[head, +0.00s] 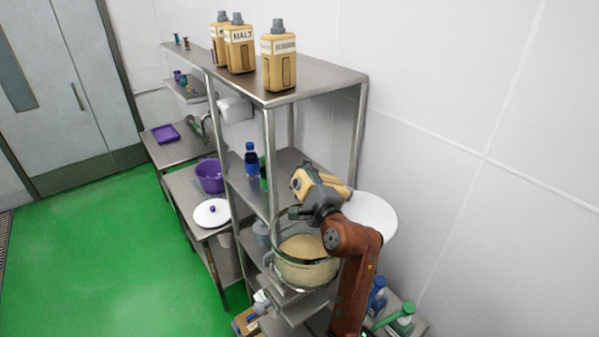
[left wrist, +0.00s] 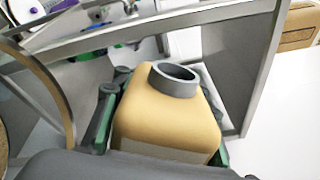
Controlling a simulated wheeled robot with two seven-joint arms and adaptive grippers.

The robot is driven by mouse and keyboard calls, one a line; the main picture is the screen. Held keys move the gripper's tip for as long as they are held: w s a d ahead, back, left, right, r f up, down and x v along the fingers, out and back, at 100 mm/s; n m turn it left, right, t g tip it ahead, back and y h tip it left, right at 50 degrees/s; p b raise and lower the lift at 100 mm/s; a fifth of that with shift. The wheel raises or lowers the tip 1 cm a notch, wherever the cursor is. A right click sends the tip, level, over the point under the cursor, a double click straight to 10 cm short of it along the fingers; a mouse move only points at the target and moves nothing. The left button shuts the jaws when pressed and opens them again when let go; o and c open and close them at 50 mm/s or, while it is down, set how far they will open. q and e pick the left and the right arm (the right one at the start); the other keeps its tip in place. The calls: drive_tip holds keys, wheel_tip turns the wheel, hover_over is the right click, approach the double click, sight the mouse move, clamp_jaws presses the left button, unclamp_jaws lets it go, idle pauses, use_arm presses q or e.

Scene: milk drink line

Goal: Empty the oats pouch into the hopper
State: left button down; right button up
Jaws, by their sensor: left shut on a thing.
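The oats pouch (head: 330,184) is a tan container with a grey neck, tipped on its side in the head view with the neck toward the left. My left gripper (head: 318,204) is shut on it, above the hopper. In the left wrist view the pouch (left wrist: 168,125) sits between the fingers (left wrist: 160,140), its grey neck open and uncapped. The hopper (head: 306,276) is a round clear vessel with tan material inside; part of its rim is hidden by my arm. No stream from the neck is visible. The pouch's label is not readable. My right gripper is not in view.
A metal shelf rack (head: 330,80) stands against the wall, with several similar tan containers on top, one marked MALT (head: 239,50). A white disc (head: 372,216) is behind my arm. Bottles (head: 400,320) stand low at right. The green floor at left is clear.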

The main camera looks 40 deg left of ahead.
use_arm(q)
drive_tip(key=f+n+b, duration=0.1)
drive_tip(key=n+b, duration=0.2)
drive_tip(key=n, duration=0.1)
drive_tip(key=f+n+b, duration=0.1)
drive_tip(key=n+b, duration=0.3)
drive_tip(key=s+f+n+b, duration=0.1)
drive_tip(key=f+n+b, duration=0.1)
drive_tip(key=n+b, duration=0.1)
drive_tip(key=shift+s+n+b, duration=0.1)
drive_tip(key=shift+n+b, duration=0.3)
drive_tip(key=shift+n, duration=0.5)
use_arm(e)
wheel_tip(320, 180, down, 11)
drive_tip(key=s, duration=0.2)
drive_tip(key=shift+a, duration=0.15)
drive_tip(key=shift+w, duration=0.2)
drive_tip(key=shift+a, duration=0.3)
use_arm(q)
drive_tip(key=shift+s, duration=0.1)
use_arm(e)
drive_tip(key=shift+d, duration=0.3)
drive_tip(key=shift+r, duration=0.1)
